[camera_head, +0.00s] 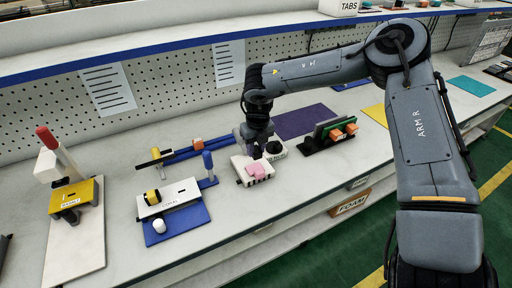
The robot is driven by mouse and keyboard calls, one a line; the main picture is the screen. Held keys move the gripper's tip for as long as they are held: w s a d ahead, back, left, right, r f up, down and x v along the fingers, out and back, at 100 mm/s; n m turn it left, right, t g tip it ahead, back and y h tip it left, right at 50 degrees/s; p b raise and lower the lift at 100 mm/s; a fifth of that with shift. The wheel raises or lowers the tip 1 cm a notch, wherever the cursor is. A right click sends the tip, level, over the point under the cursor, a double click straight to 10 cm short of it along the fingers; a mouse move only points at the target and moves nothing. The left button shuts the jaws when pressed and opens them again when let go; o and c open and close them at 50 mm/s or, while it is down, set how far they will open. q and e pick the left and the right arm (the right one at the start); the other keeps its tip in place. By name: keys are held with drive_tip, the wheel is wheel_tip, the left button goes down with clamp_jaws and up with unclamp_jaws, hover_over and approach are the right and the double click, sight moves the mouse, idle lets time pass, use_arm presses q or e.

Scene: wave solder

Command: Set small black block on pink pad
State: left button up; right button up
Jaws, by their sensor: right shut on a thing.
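The pink pad (256,169) lies on top of a low white block-like fixture (240,163) in the middle of the bench. My right gripper (257,150) points down just behind the pink pad, above the back of the fixture. It is shut on a small dark thing that looks like the small black block; the fingers and the arm's dark wrist hide most of it. A white piece with a dark top (275,148) stands just right of the gripper. My left gripper does not show clearly.
A purple mat (300,121) and a dark rack with orange-ended boards (330,135) lie to the right. A blue post (208,162), a white fixture on a blue plate (182,222) and a yellow-topped fixture (76,197) stand to the left. The front bench strip is clear.

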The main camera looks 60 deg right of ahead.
sight(256, 158)
drive_tip(key=shift+f+b, duration=1.65)
drive_tip(key=shift+f, duration=0.75)
drive_tip(key=shift+f, duration=0.15)
drive_tip(key=shift+f+b, duration=0.35)
drive_tip(key=shift+b, duration=0.05)
drive_tip(key=o, duration=1.1)
